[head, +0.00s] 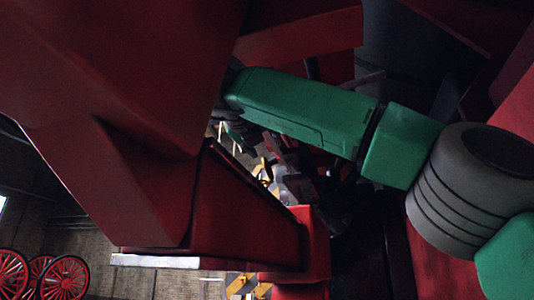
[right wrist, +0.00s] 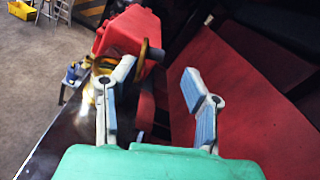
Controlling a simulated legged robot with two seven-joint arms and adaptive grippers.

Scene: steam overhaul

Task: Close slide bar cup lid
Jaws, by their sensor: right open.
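My right gripper (right wrist: 158,72) is open in the right wrist view, its two blue-padded fingers spread with nothing held between them. A thin brass-coloured ring or lid (right wrist: 151,51) stands on edge beside a red block (right wrist: 128,26), just beyond the fingers. A shiny brass part (right wrist: 96,82) shows behind the left finger. I cannot tell for sure which brass piece is the slide bar cup lid, or whether a finger touches it. In the head view my right gripper (head: 238,132) is small and dark at the end of my green arm, partly hidden behind red structure. My left gripper is out of view.
A dark polished bar (right wrist: 62,128) runs along the left of the right wrist view. A red plate (right wrist: 235,85) lies close on the right. Large red beams (head: 130,90) crowd the head view. Red wheels (head: 62,277) stand far off, and open floor (right wrist: 40,65) lies beyond the bar.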

